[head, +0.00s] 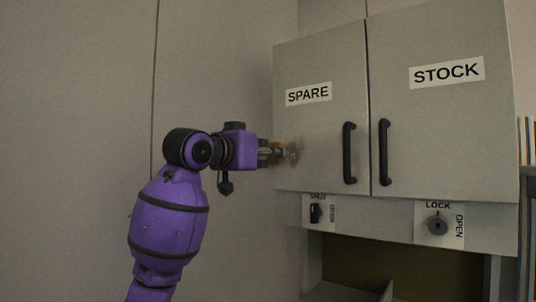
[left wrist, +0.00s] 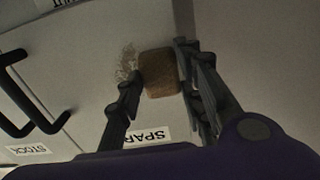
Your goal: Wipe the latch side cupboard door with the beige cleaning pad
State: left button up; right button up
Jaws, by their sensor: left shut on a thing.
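The left cupboard door (head: 318,125), labelled SPARE, is closed, with a black vertical handle at its right side. A latch knob (head: 315,212) sits on the panel below it. A brownish smudge (head: 294,154) marks the door's left part; it also shows in the left wrist view (left wrist: 128,62). My left gripper (head: 277,152) is at the door's left edge, beside the smudge. In the left wrist view it is shut on the beige cleaning pad (left wrist: 160,73), which looks brownish in this light. The pad is at the door face; I cannot tell if it touches. My right gripper is not in view.
The right door (head: 440,130), labelled STOCK, is closed, with its own black handle (head: 383,152). A round lock (head: 437,225) marked LOCK and OPEN is below it. An open recess (head: 400,268) lies under the cupboard. A plain wall is at the left.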

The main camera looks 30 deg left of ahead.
pick_arm(q)
jog(key=shift+w, duration=0.7)
jog(key=shift+d, duration=0.1)
jog(key=shift+s+d, duration=0.15)
jog(key=shift+d, duration=0.8)
jog(key=shift+s+d, duration=0.1)
jog(key=shift+d, duration=2.65)
jog(key=shift+a, duration=0.1)
